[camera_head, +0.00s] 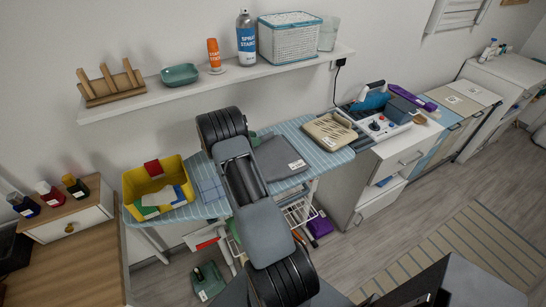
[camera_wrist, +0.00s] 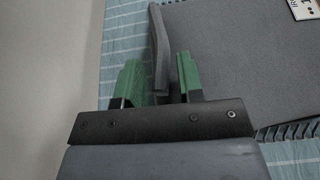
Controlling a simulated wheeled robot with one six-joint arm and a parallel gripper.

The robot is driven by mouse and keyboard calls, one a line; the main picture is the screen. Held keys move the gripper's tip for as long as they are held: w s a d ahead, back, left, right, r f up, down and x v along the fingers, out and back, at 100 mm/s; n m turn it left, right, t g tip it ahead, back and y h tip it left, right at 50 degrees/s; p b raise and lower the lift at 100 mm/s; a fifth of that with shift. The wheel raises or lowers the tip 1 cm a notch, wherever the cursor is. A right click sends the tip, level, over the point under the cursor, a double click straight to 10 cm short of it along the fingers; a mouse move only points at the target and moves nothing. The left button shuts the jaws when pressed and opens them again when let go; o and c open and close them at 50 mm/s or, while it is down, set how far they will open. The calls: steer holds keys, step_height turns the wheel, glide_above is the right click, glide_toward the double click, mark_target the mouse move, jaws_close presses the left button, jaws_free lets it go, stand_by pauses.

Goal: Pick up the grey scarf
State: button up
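The grey scarf (camera_head: 281,158) lies folded flat on the blue striped ironing board, with a white label on its right part. In the wrist view the scarf (camera_wrist: 235,65) fills the right side, and a raised grey edge of it (camera_wrist: 158,45) stands up at its left. My gripper (camera_wrist: 160,74) has green fingertips spread apart. The raised edge lies between them, nearer the right finger, with a visible gap to the left finger. I cannot tell whether the right finger touches it. In the head view my arm covers the scarf's left part and most of the gripper.
A yellow bin (camera_head: 158,184) with cloths and a checked blue cloth (camera_head: 211,188) are left of my arm on the striped ironing board (camera_head: 334,156). A beige slatted item (camera_head: 330,131) lies to the right. A loaded wall shelf (camera_head: 220,79) runs above. Cabinets (camera_head: 389,162) stand at right.

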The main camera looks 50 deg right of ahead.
jaws_close()
steer(key=shift+r, duration=0.1)
